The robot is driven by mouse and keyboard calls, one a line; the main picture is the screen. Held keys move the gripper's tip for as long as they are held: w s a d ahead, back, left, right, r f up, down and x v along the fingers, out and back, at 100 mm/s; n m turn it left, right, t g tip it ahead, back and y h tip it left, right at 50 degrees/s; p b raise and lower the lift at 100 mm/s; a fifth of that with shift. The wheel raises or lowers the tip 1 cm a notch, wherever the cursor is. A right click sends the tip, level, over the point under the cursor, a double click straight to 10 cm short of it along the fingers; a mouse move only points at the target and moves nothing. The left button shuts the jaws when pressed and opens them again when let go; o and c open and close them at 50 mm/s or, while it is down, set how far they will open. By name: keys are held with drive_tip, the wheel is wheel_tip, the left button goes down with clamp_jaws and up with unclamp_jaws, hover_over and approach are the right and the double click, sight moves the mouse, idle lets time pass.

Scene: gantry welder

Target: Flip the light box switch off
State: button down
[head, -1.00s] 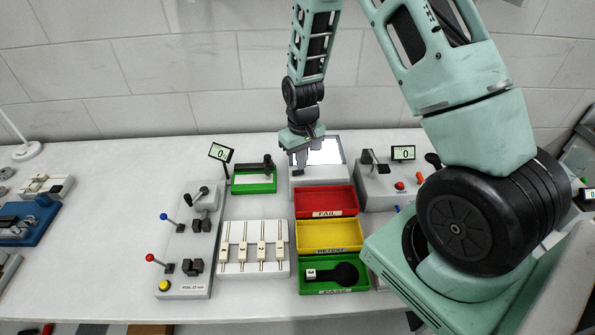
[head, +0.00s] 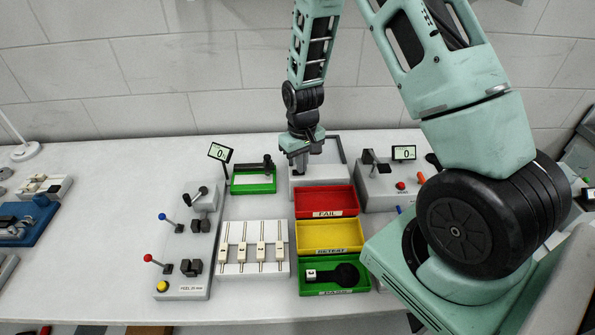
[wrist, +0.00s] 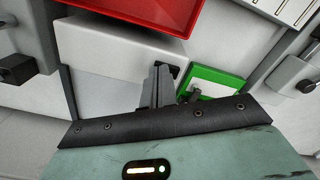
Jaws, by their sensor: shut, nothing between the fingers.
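The light box (head: 333,173) is a pale grey box at the back of the table, behind the red tray. Its top panel (head: 332,152) is grey and unlit, inside a darker rim. In the wrist view the box's pale front (wrist: 105,50) lies above my gripper. My gripper (head: 301,170) is shut and empty, fingers pointing down at the box's front left corner. The fingers (wrist: 160,73) also show in the wrist view, close to a small dark spot at the box's edge, probably the switch. The fingers partly hide it, so I cannot tell whether they touch.
Red (head: 326,201), yellow (head: 329,236) and green (head: 334,275) trays stand in front of the box. A green-framed fixture (head: 253,182) with a display is close on the left. A grey device with a red button (head: 400,186) is on the right.

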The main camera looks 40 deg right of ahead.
drive_tip(key=shift+r, duration=0.1)
wheel_tip(320, 180, up, 7)
drive_tip(key=p, duration=0.5)
idle(0.7)
drive_tip(key=s+a+r+n+y+b, duration=0.1)
drive_tip(key=s+a+r+n+b, duration=0.25)
drive_tip(key=a, duration=0.65)
drive_tip(key=s+a+r+n+b, duration=0.1)
drive_tip(key=s+a+r+b, duration=0.1)
drive_tip(key=s+a+r, duration=0.5)
drive_tip(key=s+a+n+b, duration=0.2)
drive_tip(key=s+a, duration=0.1)
drive_tip(key=s, duration=0.4)
drive_tip(key=s+a+f+n+b, duration=0.1)
drive_tip(key=s+a+n+b, duration=0.1)
drive_tip(key=s+a, duration=0.2)
drive_tip(key=s, duration=0.2)
drive_tip(key=shift+s+a, duration=0.25)
drive_tip(key=shift+s, duration=0.15)
